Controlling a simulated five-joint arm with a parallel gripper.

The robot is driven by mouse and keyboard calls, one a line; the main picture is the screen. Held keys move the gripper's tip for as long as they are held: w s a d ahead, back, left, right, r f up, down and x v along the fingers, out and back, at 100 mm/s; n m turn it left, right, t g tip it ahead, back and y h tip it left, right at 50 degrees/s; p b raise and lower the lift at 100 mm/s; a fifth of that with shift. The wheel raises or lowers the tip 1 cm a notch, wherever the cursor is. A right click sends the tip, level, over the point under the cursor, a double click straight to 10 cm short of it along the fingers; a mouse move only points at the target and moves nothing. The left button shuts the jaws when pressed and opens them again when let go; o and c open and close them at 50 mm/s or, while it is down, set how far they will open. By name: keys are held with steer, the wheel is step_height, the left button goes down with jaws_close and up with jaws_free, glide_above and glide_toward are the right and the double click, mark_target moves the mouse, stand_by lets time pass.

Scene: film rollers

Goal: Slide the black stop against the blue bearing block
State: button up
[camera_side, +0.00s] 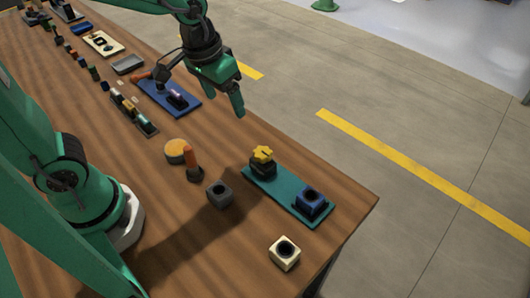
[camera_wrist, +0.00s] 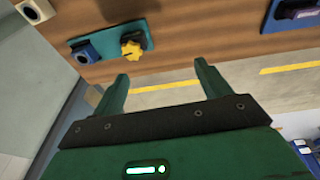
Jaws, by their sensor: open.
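The black stop (camera_side: 262,170) stands on the teal plate (camera_side: 284,190), with a yellow star-shaped knob (camera_side: 263,153) on top. The blue bearing block (camera_side: 311,203), with a dark round bore, stands at the plate's near right end. A bare stretch of plate separates the two. In the wrist view the yellow knob (camera_wrist: 132,46) hides much of the stop, and the blue block (camera_wrist: 84,53) is to its left. My gripper (camera_side: 238,104) is up in the air behind the plate, apart from both. Its fingers (camera_wrist: 162,71) are spread and empty.
A cream block (camera_side: 285,253) with a bore sits near the front edge. A dark grey block (camera_side: 219,194), an orange-handled piece (camera_side: 191,163) and an orange disc (camera_side: 176,151) stand left of the plate. A blue tray (camera_side: 168,97) lies farther back. The table's right edge is close to the plate.

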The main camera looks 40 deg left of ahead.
mark_target(263, 161)
steer(key=w+d+f, duration=0.1)
steer(key=d+f, duration=0.1)
steer(key=f, duration=0.1)
steer(key=w+d+f+g, duration=0.1)
steer(key=d+f, duration=0.2)
steer(key=w+d+f+g, duration=0.1)
steer(key=w+d+f, duration=0.1)
steer(key=f, duration=0.1)
steer(key=shift+d+f, duration=0.2)
steer(key=shift+f, duration=0.2)
steer(key=shift+f, duration=3.85)
